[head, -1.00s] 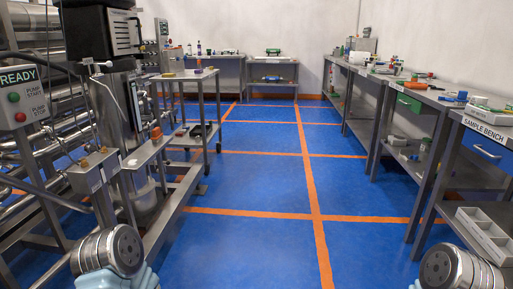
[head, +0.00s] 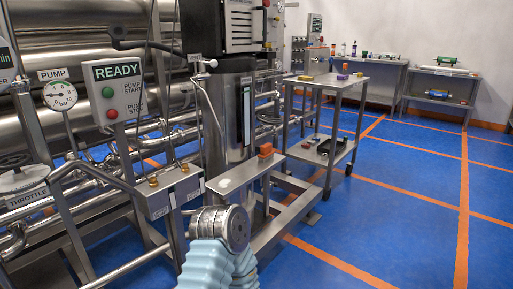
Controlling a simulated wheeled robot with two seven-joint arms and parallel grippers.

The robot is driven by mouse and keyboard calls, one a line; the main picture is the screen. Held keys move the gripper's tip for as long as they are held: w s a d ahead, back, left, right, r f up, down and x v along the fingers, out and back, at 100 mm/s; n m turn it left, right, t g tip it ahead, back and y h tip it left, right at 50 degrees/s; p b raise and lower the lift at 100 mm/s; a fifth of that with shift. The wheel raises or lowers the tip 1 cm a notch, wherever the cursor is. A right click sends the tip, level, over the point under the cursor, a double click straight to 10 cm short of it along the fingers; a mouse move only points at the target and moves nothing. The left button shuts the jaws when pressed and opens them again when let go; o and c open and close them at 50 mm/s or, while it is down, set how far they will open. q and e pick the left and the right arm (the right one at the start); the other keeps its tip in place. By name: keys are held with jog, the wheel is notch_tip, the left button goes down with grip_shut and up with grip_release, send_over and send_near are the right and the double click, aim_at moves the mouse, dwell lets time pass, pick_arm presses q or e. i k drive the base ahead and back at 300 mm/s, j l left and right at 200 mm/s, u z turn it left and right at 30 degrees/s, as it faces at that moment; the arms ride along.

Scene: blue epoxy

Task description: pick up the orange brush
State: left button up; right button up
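No other thing in the current view looks clearly like an orange brush. Part of my own arm, with a metal joint and pale blue sleeve, stands at the bottom centre, in front of the skid. Neither of my gripper's fingers shows, so their state is hidden.
The skid with its READY panel (head: 117,92) and pipes fills the left. A steel trolley (head: 335,83) stands behind it, with small items on its shelves. Benches (head: 440,105) line the back wall. The blue floor (head: 400,230) at right is clear.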

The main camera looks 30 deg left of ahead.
aim_at(266, 153)
jog(key=i+l+u, duration=0.1)
jog(key=i+u, duration=0.2)
jog(key=u, duration=0.15)
jog(key=i+l+u, duration=0.2)
jog(key=u, duration=0.25)
jog(key=i+l+u, duration=0.3)
jog(key=u, duration=0.15)
jog(key=i+l+u, duration=0.2)
jog(key=l+u, duration=0.25)
